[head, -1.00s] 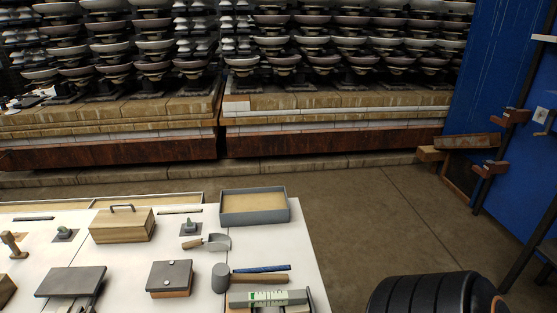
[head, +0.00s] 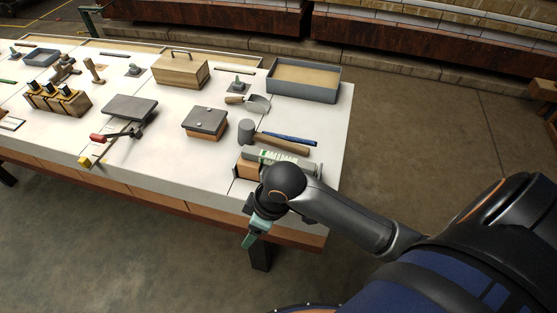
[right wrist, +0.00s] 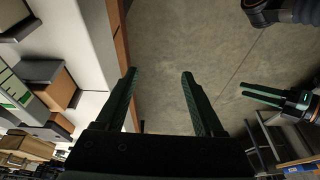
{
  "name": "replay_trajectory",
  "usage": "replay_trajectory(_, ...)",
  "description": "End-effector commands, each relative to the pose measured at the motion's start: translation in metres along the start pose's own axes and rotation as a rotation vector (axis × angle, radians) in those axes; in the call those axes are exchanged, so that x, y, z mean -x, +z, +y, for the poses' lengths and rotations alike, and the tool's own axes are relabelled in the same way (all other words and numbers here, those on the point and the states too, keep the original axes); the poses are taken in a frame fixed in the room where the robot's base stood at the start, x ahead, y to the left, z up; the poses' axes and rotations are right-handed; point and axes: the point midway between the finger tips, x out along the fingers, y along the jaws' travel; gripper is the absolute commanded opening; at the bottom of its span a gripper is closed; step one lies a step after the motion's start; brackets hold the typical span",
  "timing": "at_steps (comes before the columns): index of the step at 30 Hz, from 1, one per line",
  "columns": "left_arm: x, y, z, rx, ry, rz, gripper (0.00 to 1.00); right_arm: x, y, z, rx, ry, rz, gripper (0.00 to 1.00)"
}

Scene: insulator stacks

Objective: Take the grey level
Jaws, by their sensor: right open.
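The grey level (head: 283,158) is a bar with a green-and-white marked face. It lies at the near right corner of the white table, on or against a wooden block (head: 247,168); part of it is behind my right arm. In the right wrist view the level (right wrist: 17,88) shows at the left edge. My right gripper (head: 254,232) hangs beyond the table's front edge, below the level and apart from it. In the right wrist view my right gripper (right wrist: 158,75) is open and empty over the floor. My left gripper (right wrist: 262,95) shows there at the right; its opening is unclear.
A mallet (head: 247,132) and a blue-handled tool lie just behind the level. A grey-lidded box (head: 205,121), a trowel (head: 258,103) and a grey tray (head: 302,92) stand nearby. The floor right of the table is clear.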

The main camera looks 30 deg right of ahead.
Motion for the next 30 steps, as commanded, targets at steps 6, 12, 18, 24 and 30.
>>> replay_trajectory(6, 0.000, -0.001, 0.000, 0.000, -0.001, 0.001, 0.50, 0.018, -0.030, 0.058, 0.146, 0.010, -0.124, 0.70)
replay_trajectory(12, 0.000, -0.001, -0.001, 0.000, -0.001, 0.001, 0.50, 0.061, -0.042, 0.127, 0.148, 0.034, -0.245, 0.70)
replay_trajectory(18, 0.000, -0.001, -0.001, 0.000, -0.001, 0.002, 0.50, 0.112, -0.045, 0.179, 0.079, 0.041, -0.304, 0.70)
replay_trajectory(24, 0.000, -0.001, -0.001, 0.000, -0.001, 0.002, 0.50, 0.135, -0.043, 0.198, 0.035, 0.035, -0.318, 0.70)
replay_trajectory(30, -0.002, 0.001, -0.001, 0.000, -0.001, 0.002, 0.50, 0.110, -0.034, 0.200, 0.030, 0.032, -0.321, 0.70)
